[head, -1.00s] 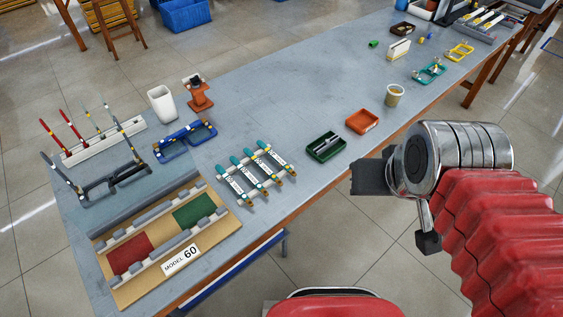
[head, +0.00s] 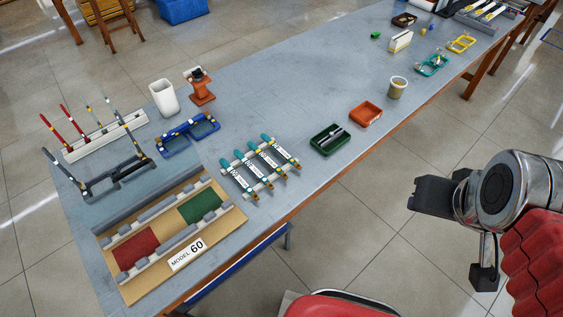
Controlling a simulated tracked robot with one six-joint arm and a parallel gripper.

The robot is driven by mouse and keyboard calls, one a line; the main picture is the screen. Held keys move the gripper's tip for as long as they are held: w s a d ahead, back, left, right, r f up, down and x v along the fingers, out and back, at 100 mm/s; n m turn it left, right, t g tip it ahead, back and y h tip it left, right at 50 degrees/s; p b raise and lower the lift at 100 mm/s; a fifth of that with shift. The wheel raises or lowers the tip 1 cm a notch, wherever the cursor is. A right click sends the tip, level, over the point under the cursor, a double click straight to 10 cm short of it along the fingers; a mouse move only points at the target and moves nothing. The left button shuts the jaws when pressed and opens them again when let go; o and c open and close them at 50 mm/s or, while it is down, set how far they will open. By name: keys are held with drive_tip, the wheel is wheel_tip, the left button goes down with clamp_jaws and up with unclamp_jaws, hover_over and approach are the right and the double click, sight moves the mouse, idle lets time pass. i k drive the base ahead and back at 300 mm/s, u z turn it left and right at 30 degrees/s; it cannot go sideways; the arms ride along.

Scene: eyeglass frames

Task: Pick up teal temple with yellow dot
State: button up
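Several temples with teal ends (head: 267,140) lie side by side across a pale rack (head: 232,163) near the front edge of the table. They have white labelled middles and brown-orange lower ends. Small yellow marks show on some of them, but I cannot tell for sure which temple has a yellow dot. My gripper (head: 432,196) is in the air to the right of the table, over the floor and well away from the rack. Its dark fingers are seen side-on, so their gap is hidden; no held object shows.
A wooden "MODEL 60" tray (head: 185,262) lies left of the rack. A green tray (head: 329,142), an orange tray (head: 365,114) and a cup (head: 397,88) stand to its right. Blue frames (head: 188,135) lie behind it. Bare table lies behind the green tray.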

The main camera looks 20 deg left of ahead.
sight(273, 165)
drive_tip(key=z, duration=0.1)
drive_tip(key=k, duration=0.6)
drive_tip(key=u, duration=1.05)
drive_tip(key=i, duration=1)
drive_tip(key=z, duration=0.05)
drive_tip(key=k, duration=0.5)
drive_tip(key=u, duration=0.5)
